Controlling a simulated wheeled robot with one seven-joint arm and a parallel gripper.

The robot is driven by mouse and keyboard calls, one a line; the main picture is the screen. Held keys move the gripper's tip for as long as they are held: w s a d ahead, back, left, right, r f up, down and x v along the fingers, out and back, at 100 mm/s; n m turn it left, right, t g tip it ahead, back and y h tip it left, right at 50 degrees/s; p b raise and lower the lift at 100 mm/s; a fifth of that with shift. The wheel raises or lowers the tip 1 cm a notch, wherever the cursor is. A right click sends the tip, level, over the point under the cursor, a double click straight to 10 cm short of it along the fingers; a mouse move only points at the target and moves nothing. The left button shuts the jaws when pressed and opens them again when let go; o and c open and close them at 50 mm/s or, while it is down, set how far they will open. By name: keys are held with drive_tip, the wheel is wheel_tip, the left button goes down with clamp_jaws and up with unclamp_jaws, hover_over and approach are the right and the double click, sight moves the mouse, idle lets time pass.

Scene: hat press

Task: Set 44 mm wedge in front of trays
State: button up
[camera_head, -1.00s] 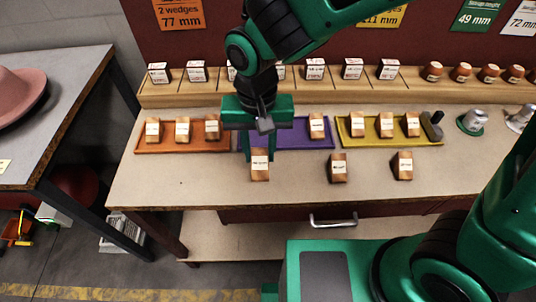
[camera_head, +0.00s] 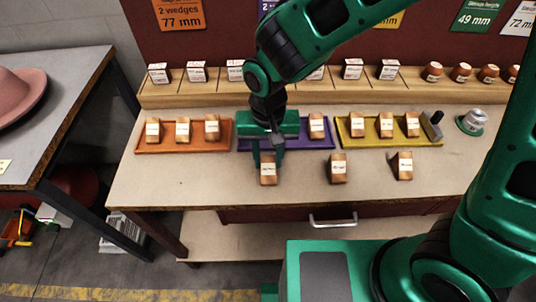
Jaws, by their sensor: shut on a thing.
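My gripper (camera_head: 267,160) is shut on a wooden wedge (camera_head: 268,174) with a white label, in front of the purple tray (camera_head: 290,145). Whether this wedge touches the tabletop is hard to tell. Two more labelled wedges stand on the table in front of the trays, one in the middle (camera_head: 338,169) and one to the right (camera_head: 402,166). The orange tray (camera_head: 224,140) holds 3 wedges. The purple tray shows one wedge (camera_head: 317,126) at its right; my gripper hides part of this tray. The yellow tray (camera_head: 400,142) holds 3 wedges. The labels are too small to read.
A wooden rack (camera_head: 190,96) with labelled blocks and round pieces runs along the back. A dark grey piece (camera_head: 431,126) stands at the yellow tray's right end, with a metal knob (camera_head: 473,121) beyond. The table's front left (camera_head: 180,190) is clear.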

drive_tip(key=o, duration=1)
drive_tip(key=shift+o, duration=0.2)
wheel_tip(320, 180, up, 12)
drive_tip(key=shift+r, duration=0.1)
drive_tip(key=w+d+r+m, duration=0.1)
drive_tip(key=d+m, duration=0.1)
drive_tip(key=d, duration=1)
drive_tip(key=w+d+r+m, duration=0.1)
drive_tip(key=w+d, duration=0.1)
drive_tip(key=d, duration=1.1)
drive_tip(key=s+d+m, duration=0.4)
drive_tip(key=s+d, duration=1)
drive_tip(key=d, duration=0.3)
drive_tip(key=shift+s+f, duration=0.35)
drive_tip(key=shift+f, duration=0.05)
